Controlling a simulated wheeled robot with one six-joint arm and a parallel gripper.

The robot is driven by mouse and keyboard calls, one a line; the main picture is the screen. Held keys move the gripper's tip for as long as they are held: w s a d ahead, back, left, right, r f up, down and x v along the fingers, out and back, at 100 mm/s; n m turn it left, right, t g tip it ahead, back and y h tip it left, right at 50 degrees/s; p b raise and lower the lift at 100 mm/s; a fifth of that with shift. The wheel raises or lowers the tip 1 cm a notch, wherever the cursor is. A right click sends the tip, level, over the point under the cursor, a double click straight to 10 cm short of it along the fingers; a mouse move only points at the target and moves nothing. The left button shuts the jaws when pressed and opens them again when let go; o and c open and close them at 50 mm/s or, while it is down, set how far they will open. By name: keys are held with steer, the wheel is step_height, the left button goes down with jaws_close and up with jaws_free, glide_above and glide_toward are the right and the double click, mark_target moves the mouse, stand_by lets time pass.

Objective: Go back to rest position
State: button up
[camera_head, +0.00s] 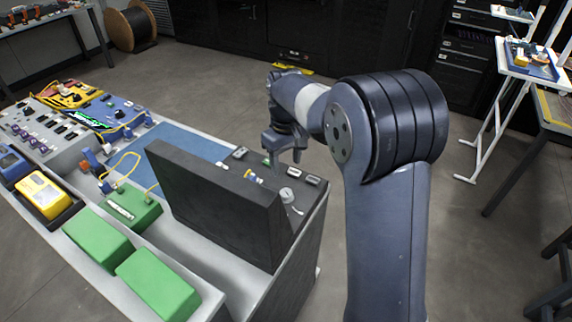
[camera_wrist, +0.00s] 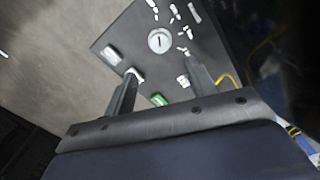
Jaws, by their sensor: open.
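My gripper (camera_head: 284,155) is above the right part of the workbench, just behind a dark upright panel (camera_head: 218,200). In the wrist view my gripper (camera_wrist: 160,85) has its two fingers well apart, with nothing held between them. Beyond the fingers is a dark surface (camera_wrist: 133,45) with a round silver knob (camera_wrist: 160,40), a small green piece (camera_wrist: 158,99) and several small light parts. I cannot tell whether the fingertips touch that surface.
Green boxes (camera_head: 158,285), a yellow device (camera_head: 42,194) and a blue mat (camera_head: 180,144) lie on the bench to the left. A cable spool (camera_head: 133,28) stands on the floor at the back. Open floor (camera_head: 440,150) lies right of my arm, before a white stand (camera_head: 490,110).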

mark_target(286, 192)
step_height(286, 192, down, 11)
steer(key=shift+r, duration=0.1)
stand_by(0.6)
stand_by(0.4)
